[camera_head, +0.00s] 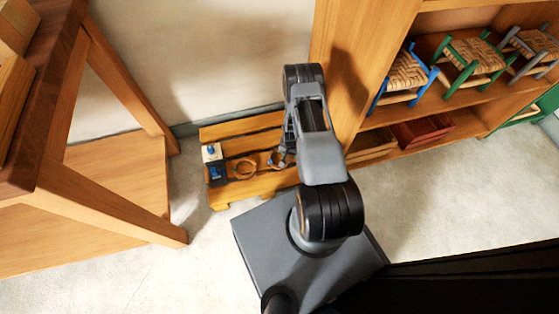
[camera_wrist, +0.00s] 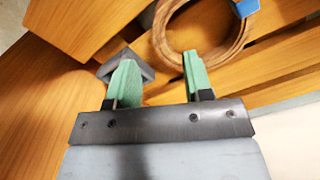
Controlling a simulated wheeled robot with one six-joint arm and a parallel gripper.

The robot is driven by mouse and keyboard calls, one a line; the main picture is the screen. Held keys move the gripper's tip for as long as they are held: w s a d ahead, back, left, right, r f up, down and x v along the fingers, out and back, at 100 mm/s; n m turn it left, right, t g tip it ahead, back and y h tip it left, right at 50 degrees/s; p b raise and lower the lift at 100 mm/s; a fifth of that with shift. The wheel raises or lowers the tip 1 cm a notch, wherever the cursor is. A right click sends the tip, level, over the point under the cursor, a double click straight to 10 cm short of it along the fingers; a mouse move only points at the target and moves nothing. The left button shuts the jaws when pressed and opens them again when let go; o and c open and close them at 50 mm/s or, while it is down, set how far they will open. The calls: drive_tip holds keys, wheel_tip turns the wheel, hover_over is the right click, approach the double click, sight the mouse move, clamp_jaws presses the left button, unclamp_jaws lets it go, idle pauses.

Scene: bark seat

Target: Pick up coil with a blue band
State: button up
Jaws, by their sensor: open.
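The coil with a blue band is a brown ring lying on a low slatted wooden bench; its ring (camera_wrist: 163,38) and blue band (camera_wrist: 246,8) show at the top of the wrist view, cut off by the edge. In the head view the coil (camera_head: 275,163) is at the bench's right part, partly hidden by my gripper (camera_head: 285,149). In the wrist view my gripper (camera_wrist: 158,64) is open and empty, with green fingers. The right fingertip is close to the ring's near side; I cannot tell whether they touch. The left finger is outside the ring.
Another brown coil (camera_head: 244,168) and a blue bottle-like item with a pale top (camera_head: 214,166) are on the bench (camera_head: 222,198). A dark grey angular piece (camera_wrist: 143,62) is behind the left finger. A wooden shelf with small stools (camera_head: 405,78) stands right, a wooden table (camera_head: 110,200) left.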

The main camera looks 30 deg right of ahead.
sight(290, 159)
drive_tip(key=shift+f+b, duration=1.5)
drive_tip(key=shift+f, duration=1.2)
drive_tip(key=shift+r, duration=0.1)
clamp_jaws()
